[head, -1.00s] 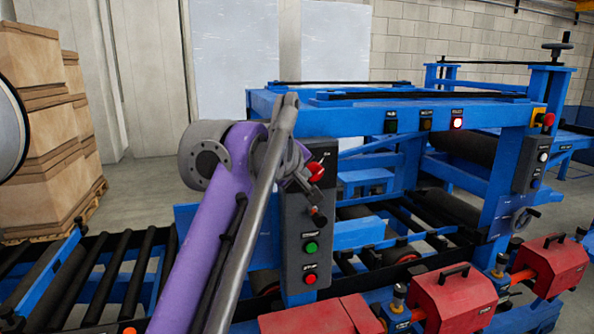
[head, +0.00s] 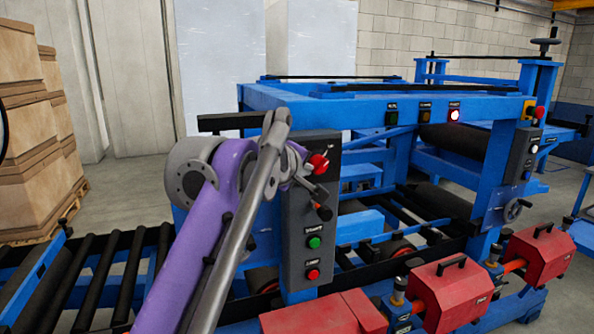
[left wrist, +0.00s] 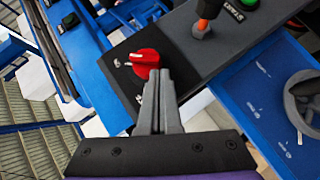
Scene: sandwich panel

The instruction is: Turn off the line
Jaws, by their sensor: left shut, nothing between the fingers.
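A dark grey control panel (head: 297,240) stands on the blue line frame, with a red rotary knob (head: 318,163) at its top. Below the knob are an orange-tipped lever (head: 323,212), a green button (head: 314,242) and a red button (head: 313,274). My left gripper (left wrist: 158,76) is shut and empty. In the left wrist view its fingertips are right beside the red knob (left wrist: 145,62) and overlap its edge; I cannot tell whether they touch. In the head view my purple and grey arm hides most of the gripper. My right gripper is not in view.
A second panel (head: 523,154) stands at the right. Red boxes (head: 452,289) and rollers (head: 100,278) lie low around the line. Stacked boxes (head: 35,140) stand at left.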

